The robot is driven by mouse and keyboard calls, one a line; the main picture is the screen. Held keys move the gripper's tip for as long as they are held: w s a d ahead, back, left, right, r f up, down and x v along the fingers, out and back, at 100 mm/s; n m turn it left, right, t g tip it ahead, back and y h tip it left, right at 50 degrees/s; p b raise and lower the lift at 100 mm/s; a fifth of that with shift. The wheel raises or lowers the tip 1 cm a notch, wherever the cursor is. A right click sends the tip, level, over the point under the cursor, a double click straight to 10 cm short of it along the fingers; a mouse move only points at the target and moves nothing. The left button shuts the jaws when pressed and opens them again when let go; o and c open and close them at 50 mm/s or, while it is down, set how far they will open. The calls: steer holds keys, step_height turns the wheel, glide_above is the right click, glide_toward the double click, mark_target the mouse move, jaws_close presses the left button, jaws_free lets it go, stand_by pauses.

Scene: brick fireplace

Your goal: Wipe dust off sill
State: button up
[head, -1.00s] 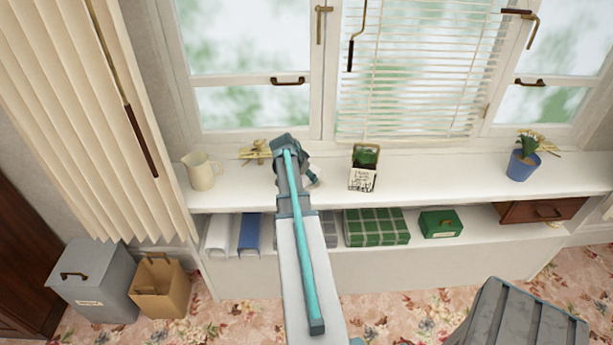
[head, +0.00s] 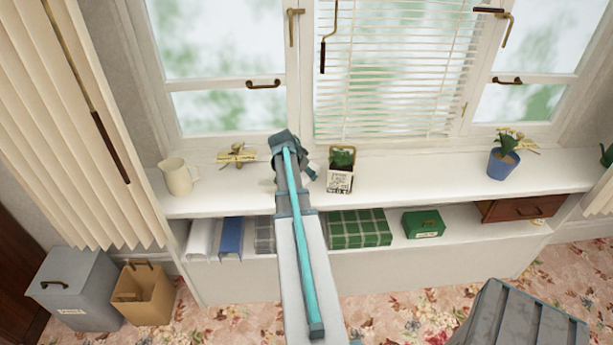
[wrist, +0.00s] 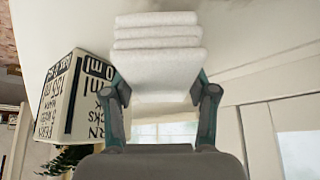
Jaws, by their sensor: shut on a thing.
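The white sill (head: 420,176) runs under the windows. My gripper (wrist: 160,97) is shut on a folded white cloth (wrist: 158,45) with several layers, seen in the wrist view. In the head view my gripper (head: 309,174) is over the sill, just left of a potted plant in a printed white box, and my arm mostly hides the cloth. A faint greyish patch (wrist: 245,70) shows on the white surface beside the cloth in the wrist view; I cannot tell if it is dust. Whether the cloth touches the sill is unclear.
The printed plant box (head: 340,181) is close on the right; it also shows in the wrist view (wrist: 75,100). A cream jug (head: 177,177) and a brass object (head: 237,156) stand left. A blue flowerpot (head: 502,164) stands far right. The sill between box and flowerpot is clear.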

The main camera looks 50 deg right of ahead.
steer(key=shift+w+a+r, duration=0.1)
steer(key=shift+r, duration=0.5)
steer(key=shift+r+p, duration=1.1)
steer(key=shift+r, duration=1.25)
